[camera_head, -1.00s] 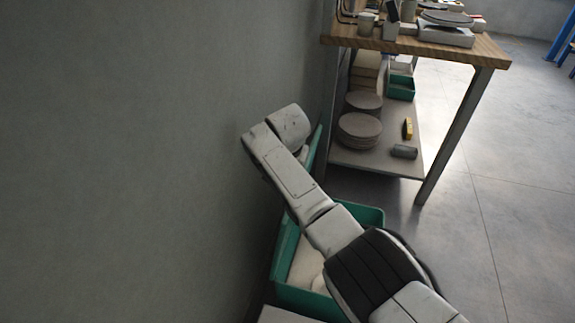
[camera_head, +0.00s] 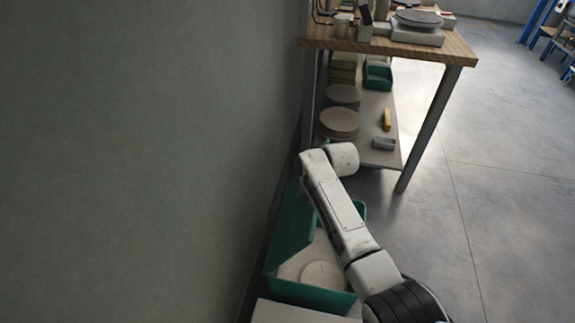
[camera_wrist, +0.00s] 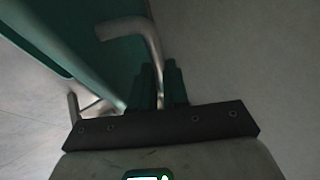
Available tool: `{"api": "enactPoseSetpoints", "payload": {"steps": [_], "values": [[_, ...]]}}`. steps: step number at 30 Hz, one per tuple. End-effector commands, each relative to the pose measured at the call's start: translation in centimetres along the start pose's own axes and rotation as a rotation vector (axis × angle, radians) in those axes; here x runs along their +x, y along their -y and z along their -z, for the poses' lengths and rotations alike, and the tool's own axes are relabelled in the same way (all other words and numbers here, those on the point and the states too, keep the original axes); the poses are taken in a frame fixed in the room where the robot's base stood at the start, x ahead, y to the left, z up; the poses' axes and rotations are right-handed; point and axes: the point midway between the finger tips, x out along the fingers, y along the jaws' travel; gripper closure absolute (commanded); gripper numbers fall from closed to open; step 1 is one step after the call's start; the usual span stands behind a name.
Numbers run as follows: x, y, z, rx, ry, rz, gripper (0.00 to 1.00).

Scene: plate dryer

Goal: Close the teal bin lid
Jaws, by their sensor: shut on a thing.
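The teal bin (camera_head: 312,295) stands on the floor beside the wall, with a pale load and a round pale disc (camera_head: 320,273) inside. Its teal lid (camera_head: 289,232) is raised on the wall side, so the bin is open. In the wrist view the lid (camera_wrist: 100,55) fills the upper left, with a bent metal handle (camera_wrist: 128,27) on it. My gripper (camera_wrist: 160,75) is shut on this handle, whose lower end runs between the dark fingers. In the head view my arm hides the gripper and part of the bin's far right side.
A wooden-topped table (camera_head: 400,45) stands beyond the bin, with a lower shelf (camera_head: 385,155) holding stacked discs (camera_head: 340,123) and a small green box (camera_head: 378,77). The grey wall (camera_head: 130,160) is close on the left. Open floor (camera_head: 480,210) lies right.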

Motion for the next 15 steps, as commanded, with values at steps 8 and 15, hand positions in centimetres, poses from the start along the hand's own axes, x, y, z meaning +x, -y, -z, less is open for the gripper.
{"api": "enactPoseSetpoints", "payload": {"steps": [8, 15], "values": [[0.1, -8.5, 0.0, 0.099, -0.002, 0.215, 1.00], [1.2, -14.0, -0.4, 0.159, -0.002, 0.372, 1.00]]}}
